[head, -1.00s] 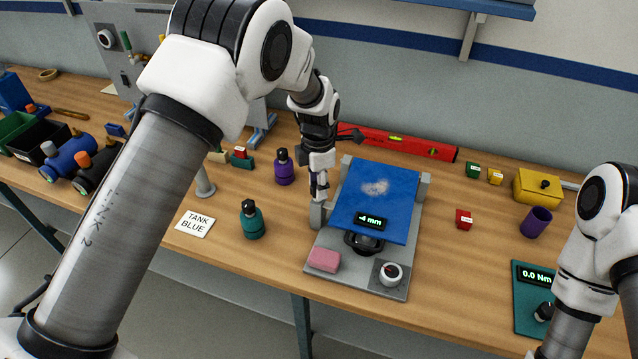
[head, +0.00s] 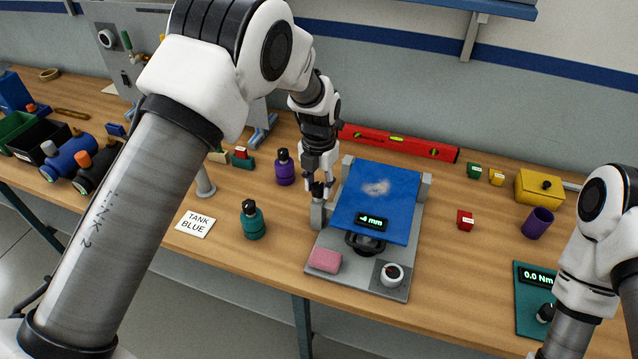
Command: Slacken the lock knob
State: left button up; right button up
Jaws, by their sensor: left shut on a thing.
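The test fixture has a grey base (head: 345,271) and a blue plate (head: 388,190) carrying a pale powdery patch. A small display (head: 371,221) on the plate's front reads about 4 mm, with its first mark hard to make out. A grey post (head: 317,214) stands at the fixture's left side. My left gripper (head: 318,189) points down over this post, shut on a small dark part at its top that looks like the lock knob. The fingers mostly hide that part. My right arm comes in at the right edge, and its gripper is out of view.
Purple (head: 285,168) and teal (head: 251,220) bottles stand left of my gripper. A red level (head: 400,144) lies behind. A torque gauge (head: 530,298) reads 0.0 Nm.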

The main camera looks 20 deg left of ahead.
aim_at(318, 187)
pick_arm(q)
jog(key=shift+s+f, duration=0.2)
jog(key=shift+f, duration=0.05)
jog(key=o, duration=1.2)
jog(key=shift+r, duration=0.1)
jog(key=shift+c, duration=0.2)
jog(key=shift+w+r, duration=0.1)
jog(key=shift+r, duration=0.25)
notch_tip(318, 187, up, 11)
jog(key=shift+r, duration=0.2)
jog(key=shift+f, duration=0.1)
